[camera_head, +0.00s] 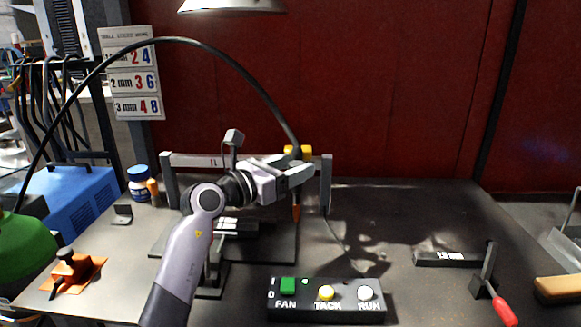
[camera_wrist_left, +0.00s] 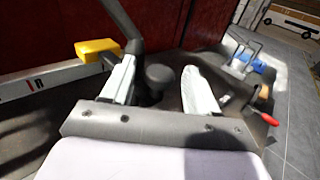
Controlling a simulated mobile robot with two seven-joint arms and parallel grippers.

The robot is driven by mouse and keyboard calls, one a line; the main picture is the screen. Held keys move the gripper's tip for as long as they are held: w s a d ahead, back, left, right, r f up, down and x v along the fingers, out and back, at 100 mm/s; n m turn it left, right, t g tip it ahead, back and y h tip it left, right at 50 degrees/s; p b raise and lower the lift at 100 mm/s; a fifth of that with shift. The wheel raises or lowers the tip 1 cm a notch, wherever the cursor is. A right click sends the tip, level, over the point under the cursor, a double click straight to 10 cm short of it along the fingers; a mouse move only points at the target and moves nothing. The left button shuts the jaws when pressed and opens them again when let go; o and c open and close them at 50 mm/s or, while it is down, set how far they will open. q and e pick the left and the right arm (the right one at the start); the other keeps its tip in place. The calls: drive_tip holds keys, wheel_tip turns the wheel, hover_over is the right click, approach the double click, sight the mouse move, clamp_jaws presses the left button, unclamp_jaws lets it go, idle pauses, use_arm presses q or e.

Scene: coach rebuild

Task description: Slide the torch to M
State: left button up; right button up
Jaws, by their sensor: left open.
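The torch carriage shows as a yellow block (camera_head: 305,151) on the right part of a grey rail (camera_head: 190,160), with a black cable rising from it and an orange tip (camera_head: 296,213) below. The yellow block (camera_wrist_left: 97,48) also shows in the left wrist view, beside the left finger. My left gripper (camera_head: 300,172) is open in front of the rail's right part, close to the torch. In the left wrist view, a dark round knob (camera_wrist_left: 158,74) appears between the spread fingers (camera_wrist_left: 160,95); I cannot tell whether they touch it. No M mark is readable. My right gripper is out of view.
A control box (camera_head: 325,300) with FAN, TACK and RUN buttons stands at the front. A red-handled clamp (camera_head: 488,285) and a dark bar (camera_head: 449,258) lie at right. An orange magnet-like piece (camera_head: 73,270) is at left. The table's back right is clear.

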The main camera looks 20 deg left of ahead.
use_arm(q)
clamp_jaws()
drive_tip(key=s+a+b, duration=0.2)
drive_tip(key=a, duration=0.6)
drive_tip(key=s+a+b, duration=0.2)
drive_tip(key=a, duration=0.6)
drive_tip(key=shift+s+a, duration=0.2)
drive_tip(key=shift+s, duration=0.2)
unclamp_jaws()
drive_tip(key=shift+s, duration=0.1)
